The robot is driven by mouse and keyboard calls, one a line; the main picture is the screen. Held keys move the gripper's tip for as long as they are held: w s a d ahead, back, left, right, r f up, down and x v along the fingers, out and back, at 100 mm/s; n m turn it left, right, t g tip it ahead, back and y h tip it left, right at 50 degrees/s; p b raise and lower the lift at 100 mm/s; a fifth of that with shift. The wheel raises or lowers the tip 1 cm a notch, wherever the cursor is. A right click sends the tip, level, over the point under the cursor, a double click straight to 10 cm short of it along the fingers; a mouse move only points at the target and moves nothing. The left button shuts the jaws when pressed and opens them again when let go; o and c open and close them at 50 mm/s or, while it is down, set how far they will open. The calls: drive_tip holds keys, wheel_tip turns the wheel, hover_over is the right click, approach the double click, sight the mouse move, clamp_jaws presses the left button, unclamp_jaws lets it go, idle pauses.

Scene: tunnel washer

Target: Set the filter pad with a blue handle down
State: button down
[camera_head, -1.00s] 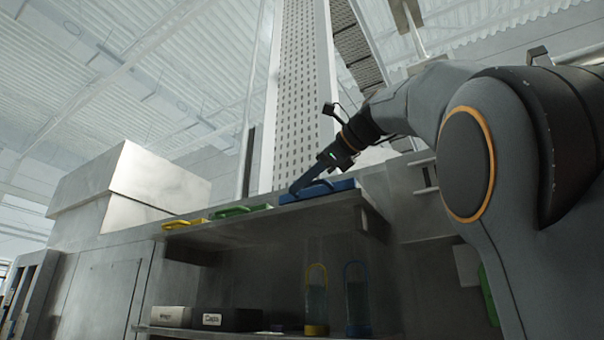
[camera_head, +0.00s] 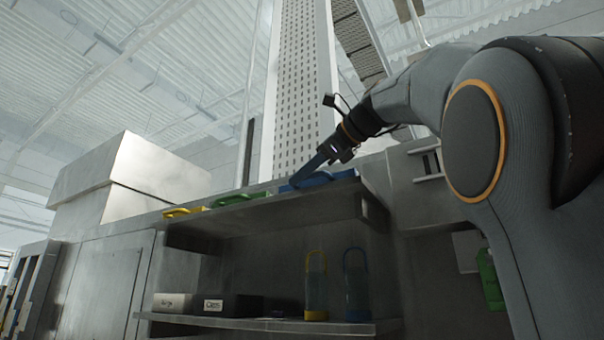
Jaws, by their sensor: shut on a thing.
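The filter pad with a blue handle (camera_head: 341,175) is at the right end of the top shelf (camera_head: 262,214), at the level of its upper surface. My gripper (camera_head: 298,182) reaches down to it from the upper right and is shut on its handle. I see the shelf from below, so I cannot tell whether the pad touches the surface. A pad with a green handle (camera_head: 236,199) and one with a yellow handle (camera_head: 183,212) lie to the left on the same shelf.
Below, a lower shelf (camera_head: 262,325) holds a white box (camera_head: 172,303), a dark box (camera_head: 228,305), and two bottles with a yellow loop (camera_head: 316,290) and a blue loop (camera_head: 356,290). A perforated column (camera_head: 298,90) rises behind. A green object (camera_head: 489,279) hangs at the right.

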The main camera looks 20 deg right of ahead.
drive_tip(key=shift+f+b, duration=0.5)
drive_tip(key=shift+f, duration=0.3)
drive_tip(key=c, duration=1.7)
unclamp_jaws()
drive_tip(key=shift+d, duration=0.1)
drive_tip(key=shift+c, duration=0.2)
drive_tip(key=shift+r, duration=0.1)
drive_tip(key=b+v, duration=0.1)
drive_tip(key=v, duration=0.6)
drive_tip(key=shift+s+r+b, duration=0.15)
drive_tip(key=shift+s+b, duration=0.15)
drive_tip(key=shift+s, duration=0.1)
